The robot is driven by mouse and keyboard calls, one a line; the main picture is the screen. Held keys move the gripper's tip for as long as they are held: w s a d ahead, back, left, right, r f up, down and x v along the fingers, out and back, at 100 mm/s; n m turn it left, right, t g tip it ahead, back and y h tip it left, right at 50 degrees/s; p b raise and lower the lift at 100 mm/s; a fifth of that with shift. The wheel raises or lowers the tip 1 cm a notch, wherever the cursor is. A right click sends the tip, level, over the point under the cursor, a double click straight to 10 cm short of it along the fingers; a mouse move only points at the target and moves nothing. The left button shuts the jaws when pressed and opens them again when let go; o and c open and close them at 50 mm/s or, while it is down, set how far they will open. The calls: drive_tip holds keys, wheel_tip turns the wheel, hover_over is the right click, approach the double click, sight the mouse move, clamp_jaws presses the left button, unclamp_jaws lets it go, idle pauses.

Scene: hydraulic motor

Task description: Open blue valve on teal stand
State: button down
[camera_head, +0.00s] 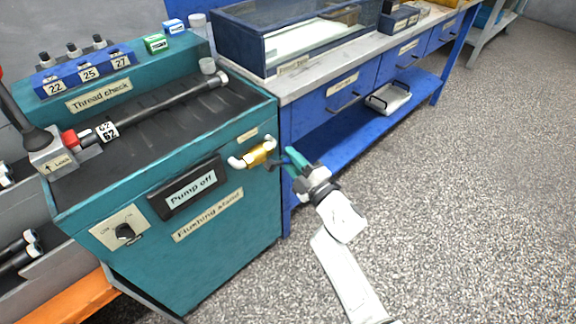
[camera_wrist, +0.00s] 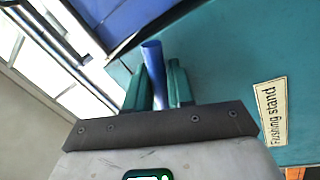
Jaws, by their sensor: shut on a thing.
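The teal stand (camera_head: 235,225) fills the left of the head view, labelled "Flushing stand" and "Pump off". A brass valve (camera_head: 258,153) with white pipe ends sits on its front, near the upper right corner. My gripper (camera_head: 288,160) is just right of the valve, its teal fingers closed around the valve's handle, which they mostly hide in the head view. In the wrist view the blue valve handle (camera_wrist: 153,62) stands between the two teal fingers of my gripper (camera_wrist: 157,80). The brass body is not visible there.
A dial (camera_head: 124,233) is on the stand's front at lower left. A blue workbench (camera_head: 345,90) with drawers stands right behind the stand. The speckled floor (camera_head: 470,180) on the right is clear.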

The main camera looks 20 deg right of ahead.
drive_tip(key=n, duration=0.1)
drive_tip(key=r+n, duration=0.1)
drive_tip(key=shift+d+r+n+y, duration=0.25)
drive_tip(key=shift+d+n+y, duration=0.05)
drive_tip(key=shift+n+y, duration=0.1)
drive_tip(key=shift+w+r+n+y, duration=0.15)
drive_tip(key=shift+r+n, duration=0.2)
drive_tip(key=shift+n, duration=0.35)
drive_tip(key=shift+s+r+n+y, duration=0.15)
drive_tip(key=shift+r+n, duration=0.2)
drive_tip(key=shift+n, duration=0.35)
drive_tip(key=shift+w, duration=0.1)
drive_tip(key=c, duration=1.1)
unclamp_jaws()
drive_tip(key=shift+c, duration=0.2)
drive_tip(key=p+v, duration=0.1)
drive_tip(key=v, duration=1)
drive_tip(key=shift+p, duration=0.4)
drive_tip(key=shift+w+r, duration=0.1)
